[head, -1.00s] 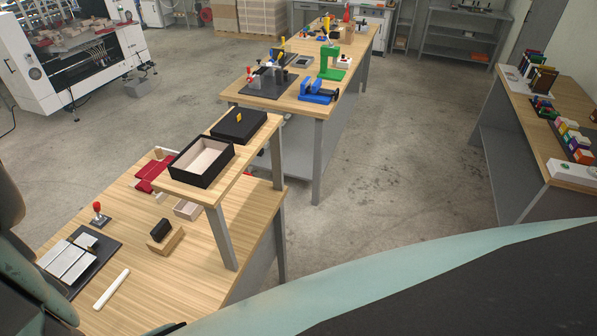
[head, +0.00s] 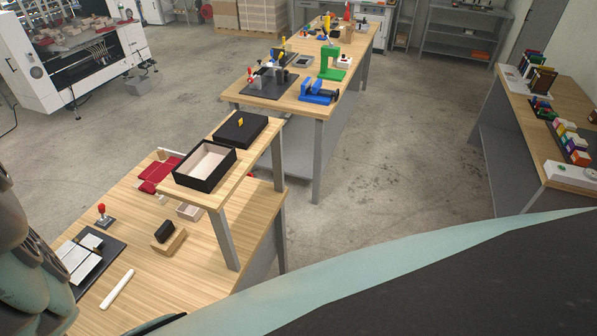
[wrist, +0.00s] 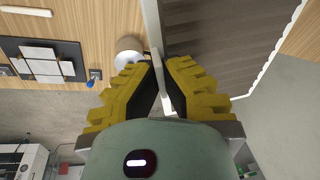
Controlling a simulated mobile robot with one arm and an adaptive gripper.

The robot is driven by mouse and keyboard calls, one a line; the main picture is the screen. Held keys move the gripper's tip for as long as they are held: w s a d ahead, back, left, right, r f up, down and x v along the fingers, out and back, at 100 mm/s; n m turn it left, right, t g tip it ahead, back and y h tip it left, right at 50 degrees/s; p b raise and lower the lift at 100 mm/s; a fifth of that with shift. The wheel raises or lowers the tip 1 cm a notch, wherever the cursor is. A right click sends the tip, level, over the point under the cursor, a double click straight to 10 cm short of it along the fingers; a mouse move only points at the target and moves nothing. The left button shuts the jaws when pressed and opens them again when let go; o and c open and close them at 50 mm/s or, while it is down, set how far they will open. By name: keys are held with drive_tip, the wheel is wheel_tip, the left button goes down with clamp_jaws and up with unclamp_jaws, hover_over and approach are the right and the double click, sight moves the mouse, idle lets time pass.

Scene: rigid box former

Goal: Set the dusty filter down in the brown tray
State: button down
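In the wrist view, my gripper (wrist: 164,82) has its yellow fingers closed around the thin white edge of a large flat panel. The panel has a grey-brown ribbed face and a pale frame, and looks like the dusty filter (wrist: 222,42). It fills the upper right of that view and extends past the top edge. My gripper and the filter do not show in the head view. I cannot make out a brown tray in either view.
A wooden bench (head: 215,255) stands at lower left in the head view. Its raised shelf holds an open black box (head: 206,164) and a black lid (head: 240,129). A brown block (head: 170,243), a white bar (head: 117,289) and a dark mat (head: 113,250) lie below. Clear floor (head: 390,160) is to the right.

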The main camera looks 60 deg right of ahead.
drive_tip(key=shift+w+f, duration=0.1)
drive_tip(key=shift+w, duration=0.05)
drive_tip(key=shift+d+p+x, duration=0.15)
drive_tip(key=shift+p+x, duration=0.45)
drive_tip(key=shift+x, duration=0.2)
drive_tip(key=shift+d+p+x, duration=0.2)
drive_tip(key=shift+p+x, duration=0.4)
drive_tip(key=shift+x, duration=0.2)
drive_tip(key=shift+f, duration=0.15)
drive_tip(key=shift+f, duration=0.15)
drive_tip(key=c, duration=1.1)
unclamp_jaws()
drive_tip(key=shift+c, duration=0.2)
